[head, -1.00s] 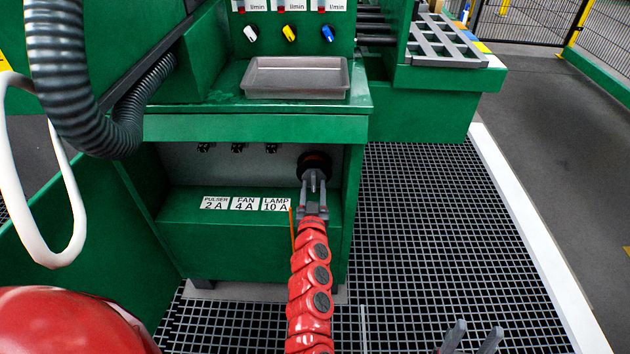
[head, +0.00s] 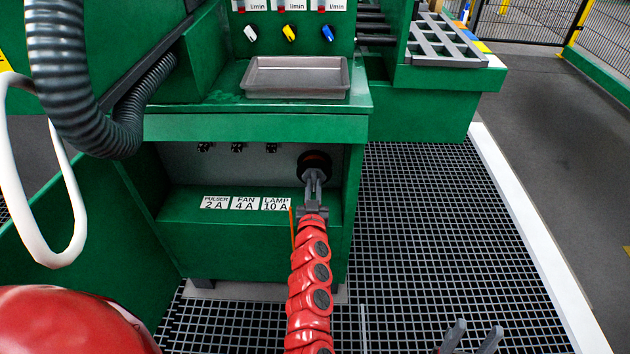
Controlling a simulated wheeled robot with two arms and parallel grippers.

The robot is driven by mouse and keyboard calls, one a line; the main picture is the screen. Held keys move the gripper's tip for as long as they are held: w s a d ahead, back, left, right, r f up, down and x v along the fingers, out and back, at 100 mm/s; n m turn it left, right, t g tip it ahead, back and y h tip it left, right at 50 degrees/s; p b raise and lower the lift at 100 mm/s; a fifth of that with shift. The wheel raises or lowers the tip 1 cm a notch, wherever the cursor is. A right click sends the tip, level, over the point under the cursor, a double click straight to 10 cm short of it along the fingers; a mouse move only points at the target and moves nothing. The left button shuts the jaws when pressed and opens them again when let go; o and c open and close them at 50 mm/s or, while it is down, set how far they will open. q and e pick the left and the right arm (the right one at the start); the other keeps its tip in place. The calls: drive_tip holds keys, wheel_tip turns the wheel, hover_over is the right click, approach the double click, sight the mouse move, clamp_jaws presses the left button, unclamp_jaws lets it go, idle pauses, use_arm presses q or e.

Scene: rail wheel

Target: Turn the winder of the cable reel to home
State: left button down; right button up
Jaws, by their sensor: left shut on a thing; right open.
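The cable reel (head: 314,160) is a dark round thing with a reddish-brown centre on the back panel of the green recess, at its right side. My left gripper (head: 314,176), on the red arm, reaches into the recess and is shut at the reel's front. The winder is between its fingers and mostly hidden by them; its angle cannot be told. My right gripper (head: 472,338) shows only as two grey fingertips at the bottom edge, apart and empty, over the floor grating.
Labels for pulser, fan and lamp (head: 246,203) lie on the green ledge left of my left gripper. Small black switches (head: 237,148) sit above them. A grey tray (head: 296,92) stands on the bench above. The grating (head: 430,220) at right is clear.

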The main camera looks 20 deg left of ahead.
use_arm(q)
drive_tip(key=shift+r+m+p, duration=0.15)
drive_tip(key=shift+m+p, duration=0.55)
drive_tip(key=shift+p, duration=0.55)
drive_tip(key=m+p, duration=0.2)
drive_tip(key=p, duration=0.2)
drive_tip(key=shift+m, duration=0.4)
drive_tip(key=shift+p, duration=0.45)
drive_tip(key=shift+f, duration=0.2)
